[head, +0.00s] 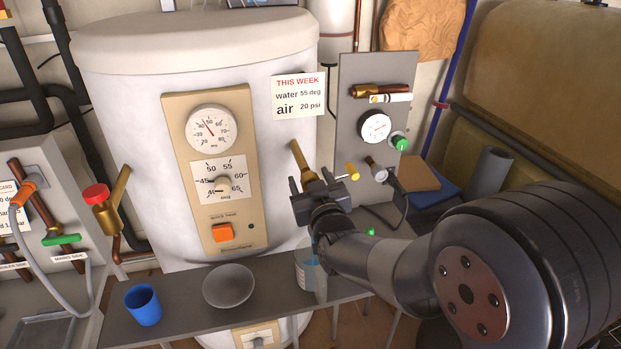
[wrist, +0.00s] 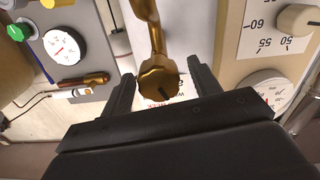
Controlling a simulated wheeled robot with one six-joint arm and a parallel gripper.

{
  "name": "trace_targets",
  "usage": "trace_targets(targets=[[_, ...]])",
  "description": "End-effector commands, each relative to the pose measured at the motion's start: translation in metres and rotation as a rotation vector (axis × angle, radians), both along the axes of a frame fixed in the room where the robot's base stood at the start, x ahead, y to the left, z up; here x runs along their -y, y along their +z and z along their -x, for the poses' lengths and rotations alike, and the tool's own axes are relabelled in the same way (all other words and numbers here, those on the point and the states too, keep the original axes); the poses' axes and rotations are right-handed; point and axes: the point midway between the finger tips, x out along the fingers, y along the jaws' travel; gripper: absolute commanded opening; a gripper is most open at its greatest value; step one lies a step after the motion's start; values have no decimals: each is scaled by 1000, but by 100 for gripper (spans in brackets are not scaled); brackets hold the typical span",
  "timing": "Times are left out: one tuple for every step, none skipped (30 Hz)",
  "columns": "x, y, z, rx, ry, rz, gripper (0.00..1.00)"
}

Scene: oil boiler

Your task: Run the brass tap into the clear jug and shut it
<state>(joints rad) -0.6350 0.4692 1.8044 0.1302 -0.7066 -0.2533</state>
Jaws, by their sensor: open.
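The brass tap (head: 303,161) sticks out from the right side of the white boiler. Its round knob (wrist: 158,84) shows in the wrist view between my two fingers. My gripper (head: 320,178) is open around the tap's knob, a finger on each side with a visible gap; I cannot tell whether either touches. The clear jug (head: 306,272) stands on the grey shelf below the tap, partly hidden by my arm. A bluish streak shows just above and at the jug; I cannot tell for certain whether it is running water.
A blue cup (head: 143,305) and a grey bowl (head: 229,286) stand left of the jug on the shelf (head: 185,285). A red-knobbed brass tap (head: 98,196) is at the boiler's left. A gauge panel (head: 360,110) stands close on the right.

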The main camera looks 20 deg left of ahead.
Motion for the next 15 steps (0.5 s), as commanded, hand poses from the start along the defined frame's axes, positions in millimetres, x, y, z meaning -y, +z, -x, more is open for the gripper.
trace_targets(targets=[[-1, 0, -1, 0, 0, 0, 59], [-1, 0, -2, 0, 0, 0, 59], [-1, 0, -2, 0, 0, 0, 59], [-1, 0, -2, 1, 0, -1, 59], [-1, 0, -2, 1, 0, -1, 59], [-1, 0, -2, 1, 0, -1, 59], [-1, 0, -2, 0, 0, 0, 59], [-1, 0, -2, 0, 0, 0, 59], [-1, 0, -2, 0, 0, 0, 58], [-1, 0, -2, 0, 0, 0, 55], [-1, 0, -2, 0, 0, 0, 53], [-1, 0, -2, 0, 0, 0, 50], [-1, 0, -2, 0, 0, 0, 47], [-1, 0, -2, 0, 0, 0, 45], [-1, 0, -2, 0, 0, 0, 42]])
